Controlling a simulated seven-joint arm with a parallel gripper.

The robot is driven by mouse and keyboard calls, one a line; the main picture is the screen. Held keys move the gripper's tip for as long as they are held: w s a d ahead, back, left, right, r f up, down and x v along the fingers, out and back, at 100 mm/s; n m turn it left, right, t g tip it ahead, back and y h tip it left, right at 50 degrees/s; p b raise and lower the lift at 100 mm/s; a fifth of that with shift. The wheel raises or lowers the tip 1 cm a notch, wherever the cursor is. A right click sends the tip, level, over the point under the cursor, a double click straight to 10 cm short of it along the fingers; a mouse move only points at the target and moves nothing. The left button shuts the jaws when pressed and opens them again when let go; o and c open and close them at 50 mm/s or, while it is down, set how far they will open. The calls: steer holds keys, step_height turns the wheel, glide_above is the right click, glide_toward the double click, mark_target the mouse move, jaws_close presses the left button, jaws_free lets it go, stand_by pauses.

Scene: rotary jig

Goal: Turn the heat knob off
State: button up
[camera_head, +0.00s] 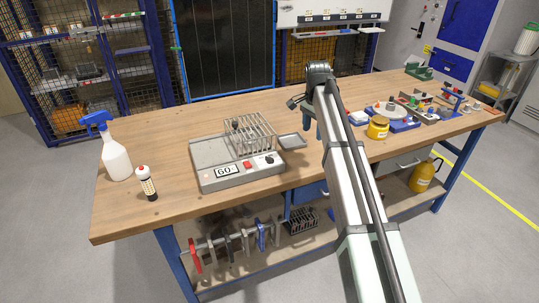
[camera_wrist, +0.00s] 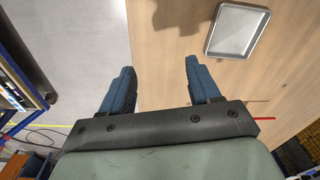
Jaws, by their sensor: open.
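The rotary jig (camera_head: 208,152) is a grey box on the workbench with a wire cage (camera_head: 254,134) on top. Its front panel carries a display reading about 60 (camera_head: 226,171), a red button (camera_head: 247,164) and a small dark knob (camera_head: 268,160) at the right, which looks like the heat knob. Its setting is too small to read. My gripper (camera_head: 312,127) is right of the jig, above the bench and apart from the knob. In the wrist view, my gripper (camera_wrist: 158,65) has its blue fingers spread with nothing between them. The knob is not seen there.
A yellow jar (camera_head: 378,128) and several parts are right. Bench front left is clear.

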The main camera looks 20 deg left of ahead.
mark_target(269, 157)
steer(key=s+a+r+n, duration=0.4)
steer(key=s+a+r, duration=0.2)
steer(key=s+a, duration=0.5)
steer(key=shift+g, duration=0.3)
steer(key=f, duration=0.9)
steer(key=w+a+f, duration=0.1)
steer(key=f, duration=0.4)
steer(key=shift+w+a, duration=0.1)
steer(key=c, duration=1)
steer(key=shift+c, duration=0.2)
steer(key=n, duration=0.5)
steer(key=shift+n, duration=0.4)
steer(key=n, duration=0.5)
steer(key=shift+n, duration=0.3)
